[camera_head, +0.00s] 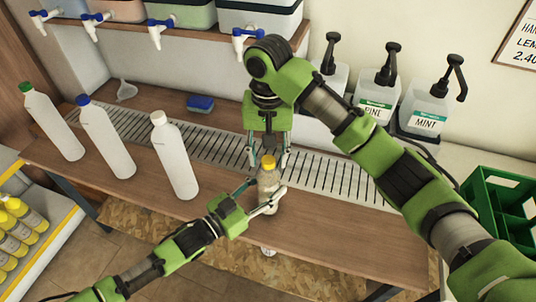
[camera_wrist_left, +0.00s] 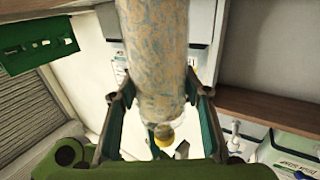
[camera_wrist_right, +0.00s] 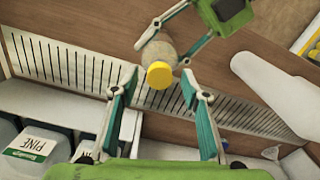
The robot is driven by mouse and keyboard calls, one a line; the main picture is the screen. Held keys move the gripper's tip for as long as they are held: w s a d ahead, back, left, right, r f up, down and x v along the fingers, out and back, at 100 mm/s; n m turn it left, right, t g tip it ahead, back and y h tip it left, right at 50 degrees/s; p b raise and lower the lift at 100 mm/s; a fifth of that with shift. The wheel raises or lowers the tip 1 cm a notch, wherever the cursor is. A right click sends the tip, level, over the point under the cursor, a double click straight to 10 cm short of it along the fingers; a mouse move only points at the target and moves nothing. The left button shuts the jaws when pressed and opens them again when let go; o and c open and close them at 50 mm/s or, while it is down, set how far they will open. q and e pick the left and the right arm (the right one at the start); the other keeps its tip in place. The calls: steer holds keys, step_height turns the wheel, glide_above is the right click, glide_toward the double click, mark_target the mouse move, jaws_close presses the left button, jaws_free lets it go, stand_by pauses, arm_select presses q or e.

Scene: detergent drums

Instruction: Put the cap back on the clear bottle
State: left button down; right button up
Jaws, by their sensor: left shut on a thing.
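The clear bottle (camera_head: 268,186) stands upright near the middle of the counter, with a yellow cap (camera_head: 268,162) at its top. My left gripper (camera_head: 265,188) is shut around the bottle's body. In the left wrist view the bottle (camera_wrist_left: 158,60) fills the space between the fingers, and the cap (camera_wrist_left: 164,134) shows at its far end. My right gripper (camera_head: 268,163) is above, pointing down, its fingers spread on either side of the cap. In the right wrist view the cap (camera_wrist_right: 159,74) shows between the open fingertips, apart from both. How firmly the cap sits cannot be told.
A white-capped bottle (camera_head: 176,160), a blue-capped one (camera_head: 108,140) and a green-capped one (camera_head: 53,122) stand at left. Pump jugs (camera_head: 375,98) stand behind my right arm. A green crate (camera_head: 495,200) is at right.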

step_height(320, 180, up, 12)
stand_by(0.6)
arm_select(q)
steer(key=c, duration=1.1)
jaws_free()
steer(key=shift+o, duration=0.2)
steer(key=v, duration=1.2)
